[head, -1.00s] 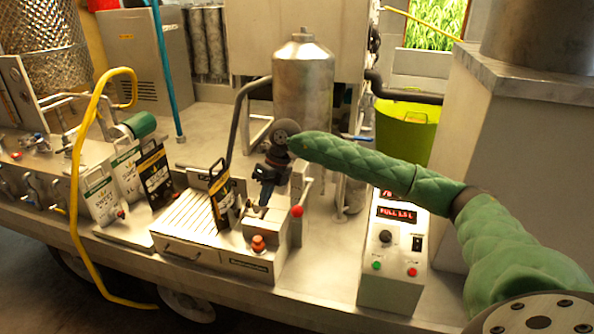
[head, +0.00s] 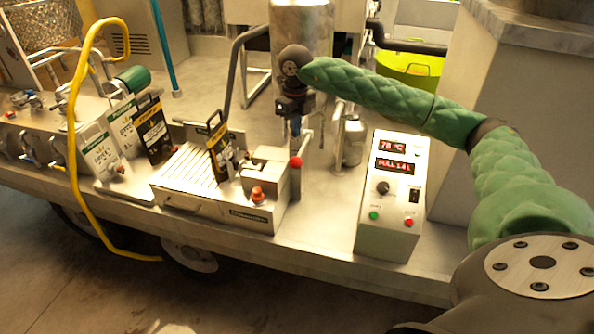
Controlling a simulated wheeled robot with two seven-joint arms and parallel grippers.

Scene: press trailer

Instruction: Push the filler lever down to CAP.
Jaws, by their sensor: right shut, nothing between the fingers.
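The filler (head: 262,212) is a pale metal bench unit with a slatted tray. A red ball knob (head: 295,162) sits at its right side by a grey upright post (head: 296,185); I take this as the filler lever. The word CAP cannot be read. A black and yellow pouch (head: 219,150) stands upright at the filler. My right gripper (head: 295,131) points down, shut and empty, just above the knob in the picture. Whether it touches the lever cannot be told. My left gripper is not in view.
A control box (head: 391,220) with red displays, reading 78 °C on top, stands to the right. A steel tank (head: 303,30) is behind my right gripper. More pouches (head: 103,155) and a yellow hose (head: 72,150) are at left. Bare deck (head: 325,215) lies between filler and box.

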